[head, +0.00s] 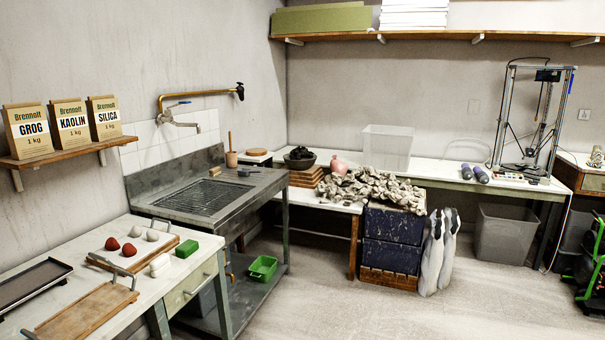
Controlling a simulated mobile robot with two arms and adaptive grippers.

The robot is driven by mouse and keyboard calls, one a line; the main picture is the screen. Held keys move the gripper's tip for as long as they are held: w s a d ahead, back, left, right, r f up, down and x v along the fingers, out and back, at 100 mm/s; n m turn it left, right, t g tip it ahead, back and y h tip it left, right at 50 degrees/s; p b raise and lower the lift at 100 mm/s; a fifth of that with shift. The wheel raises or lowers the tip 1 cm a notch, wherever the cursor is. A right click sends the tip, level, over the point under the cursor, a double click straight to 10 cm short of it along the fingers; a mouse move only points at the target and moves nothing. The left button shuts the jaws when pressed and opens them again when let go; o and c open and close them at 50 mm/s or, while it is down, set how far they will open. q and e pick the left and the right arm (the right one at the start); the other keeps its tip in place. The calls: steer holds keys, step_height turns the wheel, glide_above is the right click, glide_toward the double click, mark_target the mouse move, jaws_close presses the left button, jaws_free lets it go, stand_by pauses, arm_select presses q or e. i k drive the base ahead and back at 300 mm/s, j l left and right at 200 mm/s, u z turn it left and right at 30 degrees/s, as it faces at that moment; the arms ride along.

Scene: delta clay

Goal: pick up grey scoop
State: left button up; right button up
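I cannot clearly make out a grey scoop in the head view. A small dark grey-blue object (246,172) lies on the metal rim of the sink unit (262,182), towards its back right. It is too small to tell whether it is the scoop. Neither of my grippers is in view.
A green tub (262,268) sits on the sink's lower shelf. The floor (390,315) at centre front is clear.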

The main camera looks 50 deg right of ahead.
mark_target(244, 173)
steer(key=z, duration=1.35)
steer(key=i+l+z, duration=0.1)
steer(key=i+z, duration=0.4)
steer(key=i, duration=2.05)
steer(key=i+u, duration=0.1)
steer(key=i, duration=0.55)
steer(key=i+l+u, duration=0.15)
steer(key=i, duration=0.5)
steer(key=i+l+u, duration=0.1)
steer(key=i, duration=0.5)
